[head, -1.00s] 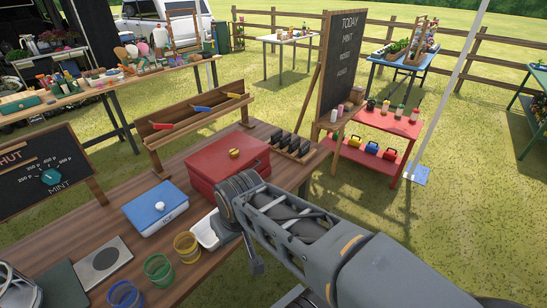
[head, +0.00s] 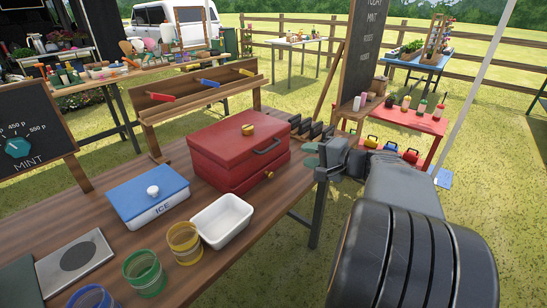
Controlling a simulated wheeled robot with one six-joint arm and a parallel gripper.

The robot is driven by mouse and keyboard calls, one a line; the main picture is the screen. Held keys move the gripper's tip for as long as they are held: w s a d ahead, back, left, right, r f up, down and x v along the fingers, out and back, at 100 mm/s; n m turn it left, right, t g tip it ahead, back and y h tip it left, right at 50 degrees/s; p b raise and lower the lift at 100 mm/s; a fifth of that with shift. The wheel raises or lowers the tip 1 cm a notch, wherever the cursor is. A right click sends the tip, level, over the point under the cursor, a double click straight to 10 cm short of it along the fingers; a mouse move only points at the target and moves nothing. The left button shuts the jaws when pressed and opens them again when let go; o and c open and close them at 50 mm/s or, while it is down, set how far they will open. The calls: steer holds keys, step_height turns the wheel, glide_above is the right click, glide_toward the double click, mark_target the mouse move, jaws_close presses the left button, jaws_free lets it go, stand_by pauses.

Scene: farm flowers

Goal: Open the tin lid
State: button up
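The red tin (head: 222,160) stands on the wooden table with its lid (head: 215,135) down. The lid has a yellow knob on top and a dark handle on its right-hand side. A small brass-coloured piece (head: 270,175) shows low on that side. My gripper (head: 311,155) is just right of the tin, past the table edge, and appears apart from it. Its two greenish fingertips point left toward the tin, with a small gap between them and nothing visible in it.
A white tray (head: 221,221) sits in front of the tin. A blue-lidded ICE box (head: 148,195) is to its left. Yellow (head: 185,243) and green (head: 144,273) glass jars stand nearer. A dark slotted rack (head: 318,131) is behind my gripper, near a tall chalkboard (head: 373,55).

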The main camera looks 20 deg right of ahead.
mark_target(274, 146)
steer(key=x, duration=1.3)
steer(key=shift+w+d+b, duration=0.2)
steer(key=shift+w+b, duration=0.05)
steer(key=shift+b, duration=0.05)
steer(key=shift+c, duration=0.4)
jaws_close()
